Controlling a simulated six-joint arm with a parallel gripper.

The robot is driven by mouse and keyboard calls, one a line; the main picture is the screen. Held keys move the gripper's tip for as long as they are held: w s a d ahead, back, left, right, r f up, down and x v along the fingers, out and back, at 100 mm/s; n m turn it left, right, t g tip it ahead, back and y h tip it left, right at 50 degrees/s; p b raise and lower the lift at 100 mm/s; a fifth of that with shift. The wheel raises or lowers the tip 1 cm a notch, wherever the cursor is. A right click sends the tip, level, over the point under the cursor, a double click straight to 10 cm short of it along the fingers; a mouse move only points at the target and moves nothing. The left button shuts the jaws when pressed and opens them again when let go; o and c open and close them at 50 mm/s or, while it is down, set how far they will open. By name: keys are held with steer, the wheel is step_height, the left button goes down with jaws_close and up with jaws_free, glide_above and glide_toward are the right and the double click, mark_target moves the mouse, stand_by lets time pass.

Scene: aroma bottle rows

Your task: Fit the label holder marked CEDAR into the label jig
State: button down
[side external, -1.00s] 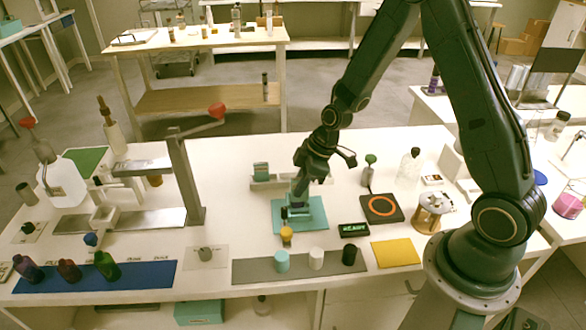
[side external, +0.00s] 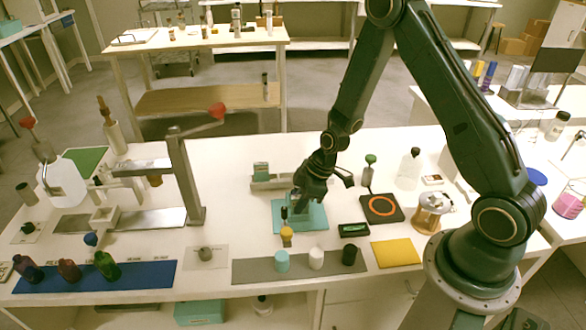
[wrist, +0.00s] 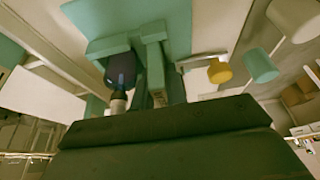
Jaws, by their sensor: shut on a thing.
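The teal label jig (side external: 290,222) lies on the white table, below my gripper (side external: 303,205). In the wrist view its teal base (wrist: 135,15) fills the top middle, with a dark bottle (wrist: 121,68) against its raised block. My gripper, seen in the wrist view (wrist: 155,92), is shut on a grey-teal upright piece, the label holder (wrist: 154,55), right beside that bottle. The holder is low at the jig; I cannot tell whether it is seated. Its marking is not readable, and in the side view my gripper mostly hides it.
A yellow-capped item (side external: 286,235) stands just in front of the jig. A grey mat (side external: 240,271) with several caps lies nearer the front. A black display box (side external: 353,230) and a heating plate (side external: 381,208) stand to the right. A white rack (side external: 272,184) is behind the jig.

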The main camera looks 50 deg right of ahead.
steer(key=shift+f, duration=0.2)
steer(key=c, duration=1.7)
jaws_free()
steer(key=v, duration=1.2)
steer(key=shift+r, duration=0.15)
steer(key=s+a+r+m+h, duration=0.1)
steer(key=s+a+r+m, duration=0.1)
steer(key=s+r, duration=0.35)
steer(key=s+a+r+m+h, duration=0.1)
steer(key=s+r+m, duration=0.1)
steer(key=r, duration=0.7)
steer(key=s+a+r+m+t+h, duration=0.1)
steer(key=s+r+m, duration=0.4)
steer(key=s, duration=0.7)
step_height(320, 180, up, 2)
steer(key=shift+s+a+r+t, duration=0.15)
steer(key=shift+a+t, duration=0.15)
steer(key=shift+t, duration=0.4)
